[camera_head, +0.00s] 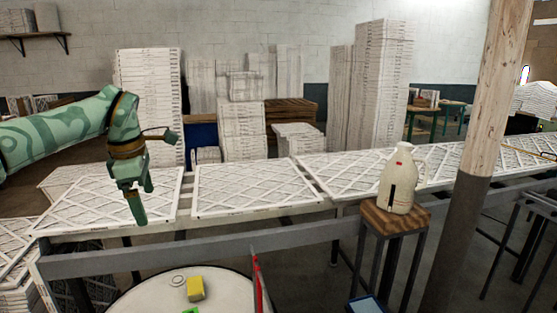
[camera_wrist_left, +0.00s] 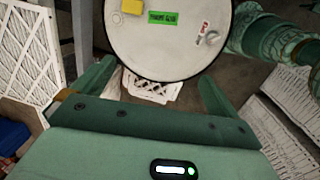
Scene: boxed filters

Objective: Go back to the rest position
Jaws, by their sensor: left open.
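My left gripper (camera_head: 142,203) hangs at the left of the head view, in front of and over the flat filters on the rail table. Its fingers point down. In the left wrist view its two fingers (camera_wrist_left: 155,72) stand wide apart with nothing between them. A round white drum top (camera_wrist_left: 165,50) lies beyond the fingers there. It also shows at the bottom of the head view (camera_head: 145,296).
A yellow block (camera_head: 195,288) lies on the drum top. Flat filters (camera_head: 255,186) cover the table behind a grey rail (camera_head: 200,248). A cream jug (camera_head: 398,185) stands on a wooden stool (camera_head: 393,221) at right, beside a post (camera_head: 470,190). Tall filter stacks (camera_head: 150,100) stand behind.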

